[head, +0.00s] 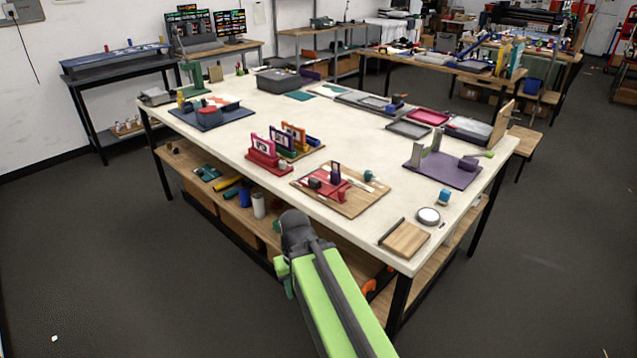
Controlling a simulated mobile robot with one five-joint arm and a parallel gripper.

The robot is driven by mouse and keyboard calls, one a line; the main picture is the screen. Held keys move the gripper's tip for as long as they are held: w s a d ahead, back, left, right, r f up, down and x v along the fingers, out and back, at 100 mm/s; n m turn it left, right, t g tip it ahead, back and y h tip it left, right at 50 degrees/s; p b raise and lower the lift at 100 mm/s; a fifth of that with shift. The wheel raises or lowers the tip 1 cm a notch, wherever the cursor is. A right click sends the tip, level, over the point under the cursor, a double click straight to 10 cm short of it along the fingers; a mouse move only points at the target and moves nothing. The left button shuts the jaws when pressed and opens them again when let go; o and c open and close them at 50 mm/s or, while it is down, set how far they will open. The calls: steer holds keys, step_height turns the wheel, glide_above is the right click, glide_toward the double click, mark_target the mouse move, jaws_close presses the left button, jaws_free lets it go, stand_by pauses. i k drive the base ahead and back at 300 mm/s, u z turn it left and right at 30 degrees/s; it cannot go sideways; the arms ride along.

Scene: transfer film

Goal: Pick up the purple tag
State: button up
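A small dark purple upright piece (335,172), which looks like the purple tag, stands in a red fixture on a wooden board (352,205) near the table's front edge. To its left, several coloured upright frames stand in holders: a magenta-purple one (262,146) in a red base, a blue-purple one behind it, and an orange one. I cannot tell for certain which piece is the tag. My gripper (296,228) is at the end of my green arm, in front of the table and short of the board. Its fingers cannot be made out.
The white table (352,138) also bears a purple mat (440,172) with upright parts, a round white-topped disc (428,215), a blue cube (444,197) and a small wooden board (405,238). A shelf with cylinders lies under the table. The floor in front is clear.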

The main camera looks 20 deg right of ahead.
mark_target(336, 175)
steer(key=u, duration=0.6)
steer(key=i, duration=1.85)
steer(key=z, duration=0.3)
